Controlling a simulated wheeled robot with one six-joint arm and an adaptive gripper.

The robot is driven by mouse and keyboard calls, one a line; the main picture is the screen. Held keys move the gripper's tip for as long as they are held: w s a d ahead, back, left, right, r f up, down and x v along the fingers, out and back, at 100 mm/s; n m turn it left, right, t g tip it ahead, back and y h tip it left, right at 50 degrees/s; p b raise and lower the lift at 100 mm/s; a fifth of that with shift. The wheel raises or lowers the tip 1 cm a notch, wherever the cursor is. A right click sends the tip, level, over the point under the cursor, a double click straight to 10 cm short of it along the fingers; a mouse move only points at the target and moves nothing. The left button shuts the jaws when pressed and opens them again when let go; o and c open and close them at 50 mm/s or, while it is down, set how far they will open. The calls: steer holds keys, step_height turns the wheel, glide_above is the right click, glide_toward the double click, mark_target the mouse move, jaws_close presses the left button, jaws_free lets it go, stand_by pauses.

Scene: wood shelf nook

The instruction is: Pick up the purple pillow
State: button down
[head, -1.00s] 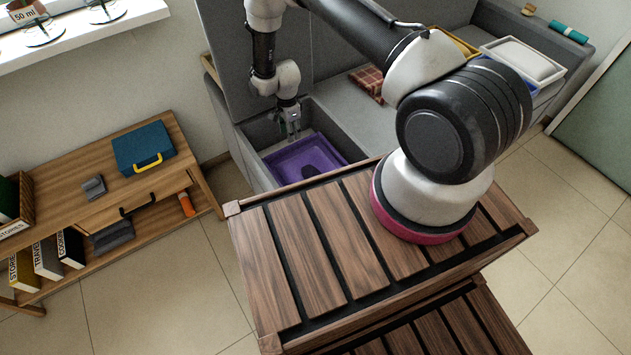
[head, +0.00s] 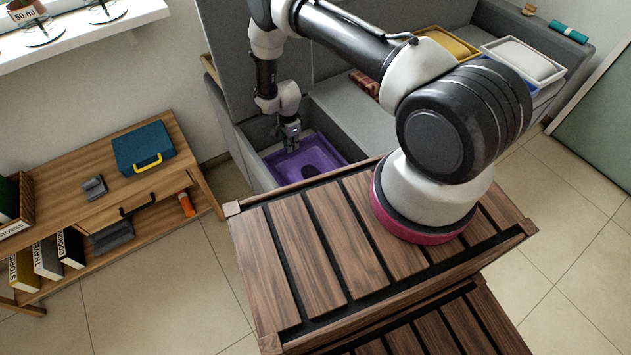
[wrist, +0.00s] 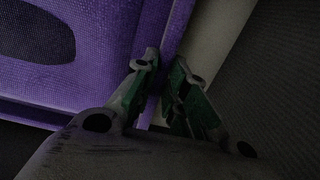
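The purple thing (head: 325,150) lies in the grey box-like recess. It looks like a shallow tray with a raised rim rather than a soft pillow, and a dark oval shows on it. In the wrist view its purple surface (wrist: 105,45) fills the upper left. My gripper (head: 289,140) points down at its far left edge. In the wrist view the green-padded fingers (wrist: 163,68) stand a little apart, one on each side of the purple edge. I cannot see contact on both sides.
The recess's grey walls (head: 262,131) stand close around my gripper. A red-brown checked cloth (head: 365,84) lies on the grey seat behind my arm. A yellow tray (head: 446,43) and a white tray (head: 522,62) stand farther right. A wooden desk (head: 95,190) is at left.

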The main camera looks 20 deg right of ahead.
steer(key=shift+r, duration=0.1)
stand_by(0.5)
step_height(320, 180, up, 26)
step_height(320, 180, down, 10)
steer(key=shift+r, duration=0.15)
stand_by(2.4)
stand_by(0.4)
